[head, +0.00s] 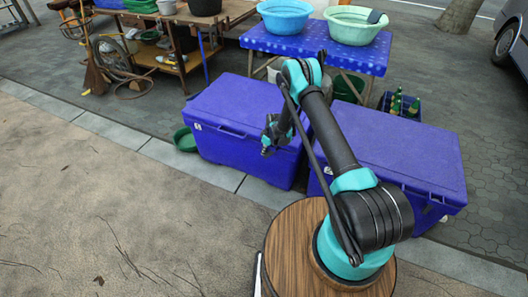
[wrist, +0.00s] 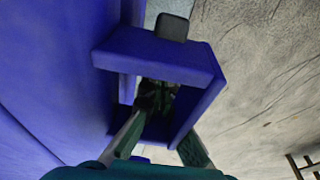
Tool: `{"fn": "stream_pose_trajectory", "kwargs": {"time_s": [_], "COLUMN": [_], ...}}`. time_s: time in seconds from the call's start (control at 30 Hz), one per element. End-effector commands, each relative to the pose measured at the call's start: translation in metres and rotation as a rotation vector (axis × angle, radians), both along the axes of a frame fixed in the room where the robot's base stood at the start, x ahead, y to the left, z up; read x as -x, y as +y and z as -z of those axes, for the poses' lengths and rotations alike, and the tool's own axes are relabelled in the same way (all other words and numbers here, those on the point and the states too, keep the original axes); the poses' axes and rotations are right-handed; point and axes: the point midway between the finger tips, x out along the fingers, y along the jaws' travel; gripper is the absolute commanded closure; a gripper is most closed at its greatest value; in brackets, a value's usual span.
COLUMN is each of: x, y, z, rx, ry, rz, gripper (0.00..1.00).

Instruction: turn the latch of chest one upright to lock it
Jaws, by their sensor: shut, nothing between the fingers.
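Two blue chests with shut lids stand side by side in the head view: a left chest (head: 225,152) and a right chest (head: 415,155). The frames do not mark which is chest one. My gripper (head: 266,151) is in front of the left chest's right part, shut and empty. In the wrist view, a blue frame-like part (wrist: 150,58) juts from a blue wall, with a small dark block (wrist: 172,27) at its far edge. My gripper (wrist: 157,100) reaches toward the opening of that frame; contact cannot be told. No latch can be made out clearly in the head view.
A table with a blue cloth (head: 300,42) holding basins stands behind the chests. A green bowl (head: 185,139) sits left of the left chest. A crate with bottles (head: 400,103) is behind the right chest. The pavement (head: 110,200) in front is clear.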

Motion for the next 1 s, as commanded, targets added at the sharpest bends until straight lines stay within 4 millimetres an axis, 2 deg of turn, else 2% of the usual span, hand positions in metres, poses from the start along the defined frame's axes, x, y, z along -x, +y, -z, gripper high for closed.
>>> {"fn": "stream_pose_trajectory", "kwargs": {"time_s": [0.2,0.67,0.9,1.0], "x": [-0.001,-0.001,-0.009,-0.008], "y": [0.001,0.002,0.022,0.018], "z": [0.001,-0.001,-0.018,-0.036], "rx": [0.126,0.137,0.138,0.138], "ry": [0.042,0.045,0.045,0.046], "rz": [0.002,0.004,0.008,0.011], "gripper": [1.00,1.00,1.00,1.00]}}
